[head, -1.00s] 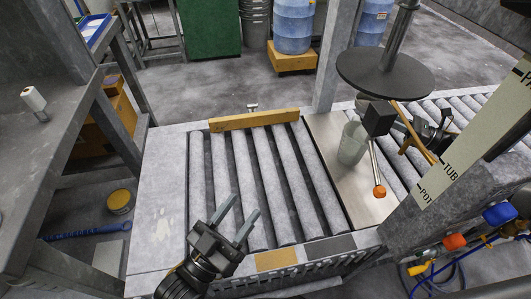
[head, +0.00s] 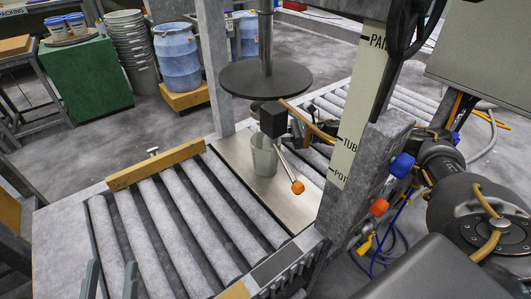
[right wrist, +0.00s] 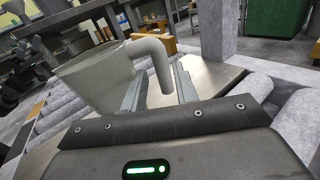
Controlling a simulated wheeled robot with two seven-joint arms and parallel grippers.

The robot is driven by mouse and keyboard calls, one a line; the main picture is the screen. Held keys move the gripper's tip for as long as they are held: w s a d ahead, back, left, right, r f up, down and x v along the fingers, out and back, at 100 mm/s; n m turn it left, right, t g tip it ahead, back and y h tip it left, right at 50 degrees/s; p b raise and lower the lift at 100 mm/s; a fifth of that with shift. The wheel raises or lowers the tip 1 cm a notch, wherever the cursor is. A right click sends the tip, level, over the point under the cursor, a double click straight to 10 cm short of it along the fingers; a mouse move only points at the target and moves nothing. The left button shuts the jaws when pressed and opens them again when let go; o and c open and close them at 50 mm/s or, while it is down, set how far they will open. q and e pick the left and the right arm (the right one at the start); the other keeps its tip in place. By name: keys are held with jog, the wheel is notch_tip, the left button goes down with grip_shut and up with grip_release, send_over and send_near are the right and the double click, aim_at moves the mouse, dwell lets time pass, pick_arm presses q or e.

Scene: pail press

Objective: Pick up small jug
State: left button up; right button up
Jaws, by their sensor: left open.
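The small jug (head: 263,155) is a grey, open-topped vessel standing on the metal plate of the press in the head view. In the right wrist view the jug (right wrist: 95,75) is close up at the left, with its thick curved handle towards my gripper. My right gripper (right wrist: 160,82) is open, with the handle between its two fingers and gaps at the sides. In the head view the right gripper is mostly hidden behind the press parts. My left gripper (head: 110,280) is open and empty at the lower left edge, over the rollers.
A round dark press disc (head: 266,77) hangs above and behind the jug. A lever with an orange knob (head: 298,187) stands just in front of it. A marked post (head: 355,110) rises at the right. A wooden bar (head: 157,164) edges the clear rollers (head: 190,215).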

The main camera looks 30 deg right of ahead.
aim_at(260, 135)
jog(key=shift+b+x, duration=0.35)
jog(key=shift+x, duration=2.35)
jog(key=shift+d+f, duration=0.1)
grip_shut()
